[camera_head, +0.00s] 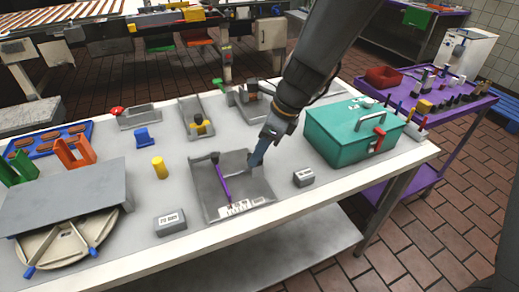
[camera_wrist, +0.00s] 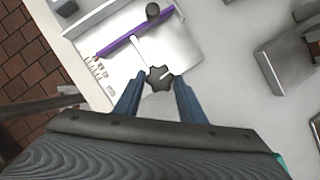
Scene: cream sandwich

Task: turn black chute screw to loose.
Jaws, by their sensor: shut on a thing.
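The black chute screw (camera_wrist: 159,78) is a dark star-shaped knob with a light line on it, seen in the wrist view. My gripper (camera_wrist: 158,84) has its two blue fingers on either side of the knob, shut on it. In the head view my gripper (camera_head: 254,162) comes down at the right side of the grey chute tray (camera_head: 205,190). The knob is hidden there by the fingers. A purple bar (camera_head: 222,180) lies across the tray, its near end by a white printed scale (camera_head: 241,207); the bar also shows in the wrist view (camera_wrist: 125,41).
A teal toolbox (camera_head: 340,145) stands right of my arm. A yellow cylinder (camera_head: 160,168) stands to the left. A purple cart (camera_head: 440,120) is beyond the table's right end.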

